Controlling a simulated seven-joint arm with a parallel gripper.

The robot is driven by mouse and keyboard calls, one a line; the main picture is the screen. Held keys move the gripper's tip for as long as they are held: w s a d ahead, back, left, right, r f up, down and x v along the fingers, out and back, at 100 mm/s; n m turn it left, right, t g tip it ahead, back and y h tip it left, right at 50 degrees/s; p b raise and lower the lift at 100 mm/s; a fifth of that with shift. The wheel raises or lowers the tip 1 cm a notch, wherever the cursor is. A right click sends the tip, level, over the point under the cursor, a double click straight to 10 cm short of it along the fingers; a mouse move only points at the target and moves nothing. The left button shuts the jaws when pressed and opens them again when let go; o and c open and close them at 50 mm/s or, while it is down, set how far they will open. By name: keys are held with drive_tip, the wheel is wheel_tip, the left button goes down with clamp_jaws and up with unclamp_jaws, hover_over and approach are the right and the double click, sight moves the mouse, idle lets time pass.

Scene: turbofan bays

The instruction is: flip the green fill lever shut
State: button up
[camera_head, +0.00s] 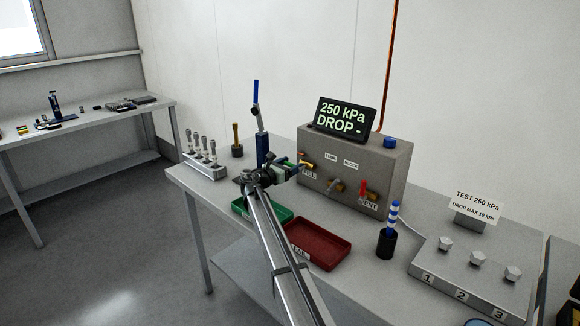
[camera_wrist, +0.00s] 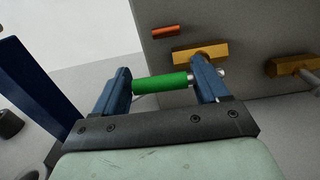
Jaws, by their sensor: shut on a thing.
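The green fill lever (camera_wrist: 160,83) lies between the two blue fingers of my gripper (camera_wrist: 164,80) in the wrist view. The fingers are shut on its two ends. The lever joins a brass valve (camera_wrist: 198,52) on the grey test box. In the head view, my gripper (camera_head: 284,167) is at the left end of the box front, beside the FILL label (camera_head: 309,173). It largely hides the green lever there.
The grey test box (camera_head: 385,163) carries a display (camera_head: 341,117) reading "250 kPa DROP -". A grey lever (camera_head: 336,186) and a red vent lever (camera_head: 363,189) sit to the right. A green tray (camera_head: 283,213) and red tray (camera_head: 322,236) lie in front. A blue upright (camera_head: 262,147) stands close left.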

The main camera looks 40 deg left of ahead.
drive_tip(key=m, duration=0.1)
drive_tip(key=r+m, duration=0.1)
drive_tip(key=m, duration=0.1)
drive_tip(key=r+m, duration=0.1)
drive_tip(key=shift+d+m, duration=0.25)
drive_tip(key=shift+m, duration=0.05)
drive_tip(key=m, duration=0.1)
drive_tip(key=r+m, duration=0.1)
drive_tip(key=m, duration=0.1)
drive_tip(key=d+m, duration=0.1)
drive_tip(key=shift+d+r+m, duration=0.1)
drive_tip(key=shift+r+m, duration=0.15)
drive_tip(key=shift+m, duration=0.05)
drive_tip(key=m, duration=0.1)
drive_tip(key=d+m, duration=0.1)
drive_tip(key=m, duration=0.1)
drive_tip(key=r+m, duration=0.1)
drive_tip(key=shift+d, duration=0.3)
drive_tip(key=shift+d+r+m, duration=0.1)
drive_tip(key=shift+d+m, duration=0.3)
drive_tip(key=shift+m, duration=0.75)
drive_tip(key=shift+d+m, duration=0.4)
drive_tip(key=shift+m, duration=0.75)
drive_tip(key=o, duration=1.4)
drive_tip(key=shift+o, duration=0.2)
drive_tip(key=s, duration=1.4)
